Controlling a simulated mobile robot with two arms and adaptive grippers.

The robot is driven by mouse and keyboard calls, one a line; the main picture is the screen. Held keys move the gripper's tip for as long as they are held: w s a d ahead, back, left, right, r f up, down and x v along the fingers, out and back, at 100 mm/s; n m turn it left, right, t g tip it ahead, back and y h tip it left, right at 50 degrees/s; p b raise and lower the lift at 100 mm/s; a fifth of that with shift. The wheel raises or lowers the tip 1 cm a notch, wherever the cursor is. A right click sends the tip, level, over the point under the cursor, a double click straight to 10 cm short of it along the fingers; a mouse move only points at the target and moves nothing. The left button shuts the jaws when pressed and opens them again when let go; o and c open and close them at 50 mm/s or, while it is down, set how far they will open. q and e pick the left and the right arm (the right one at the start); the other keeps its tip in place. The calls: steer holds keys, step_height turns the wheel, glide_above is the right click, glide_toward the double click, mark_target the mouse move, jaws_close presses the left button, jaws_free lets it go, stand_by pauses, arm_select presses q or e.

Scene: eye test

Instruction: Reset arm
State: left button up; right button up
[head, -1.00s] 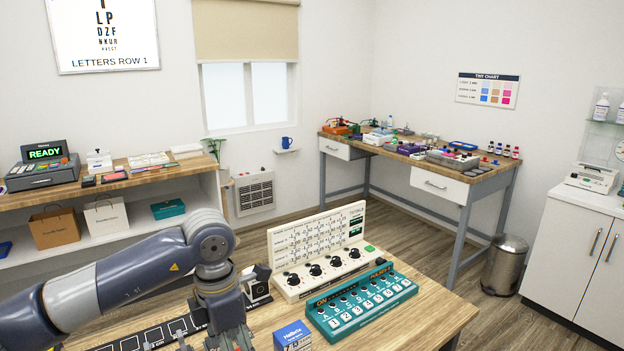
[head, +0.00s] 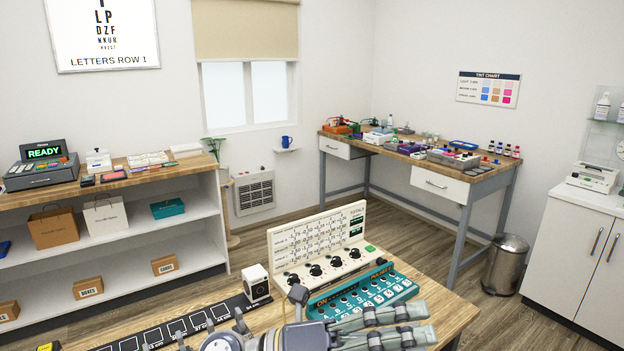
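My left gripper (head: 428,323) lies low across the front of the wooden table (head: 455,315) in the head view, with its fingers pointing right. It overlaps the lower edge of the teal button panel (head: 362,290) in the picture; I cannot tell whether they touch. The two fingers lie close together with a narrow gap showing, and their true spacing is unclear. I see nothing held between them. Most of my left arm is out of view below. My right gripper is not in view.
A cream dial board (head: 318,245) stands behind the teal panel. A shelf unit (head: 190,220) stands at left, a workbench (head: 400,150) at the back, a bin (head: 505,262) at right.

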arm_select(q)
steer(key=w+a+r+n+t+y, duration=0.1)
steer(key=w+a+n+t+y, duration=0.2)
steer(key=w+a+n+t, duration=0.5)
steer(key=w+a+n+t+y, duration=0.2)
steer(key=a+n+t+y, duration=0.15)
steer(key=n+t, duration=0.85)
steer(key=s+a+f+n+g+y, duration=0.1)
steer(key=a+f+n+g+y, duration=0.2)
steer(key=a+f+n+y, duration=0.7)
steer(key=s+a+f+n+g+y, duration=0.1)
steer(key=a+f+n+g+y, duration=0.4)
steer(key=f, duration=0.8)
steer(key=s+a+f+n+g+h, duration=0.1)
steer(key=s+a+f+n+g, duration=0.2)
steer(key=s+f, duration=0.65)
steer(key=s+a+f+n+g, duration=0.25)
steer(key=s+f+g, duration=0.3)
steer(key=s, duration=0.65)
step_height(320, 180, down, 31)
steer(key=s+b, duration=0.2)
steer(key=b, duration=0.3)
steer(key=s+a+f+m+g+b, duration=0.1)
steer(key=s+a+f+g+b, duration=0.1)
steer(key=s+f, duration=1.5)
step_height(320, 180, down, 3)
steer(key=shift+a+f+b, duration=0.2)
steer(key=shift+a+b, duration=0.5)
steer(key=shift+b, duration=0.1)
steer(key=shift+s, duration=0.1)
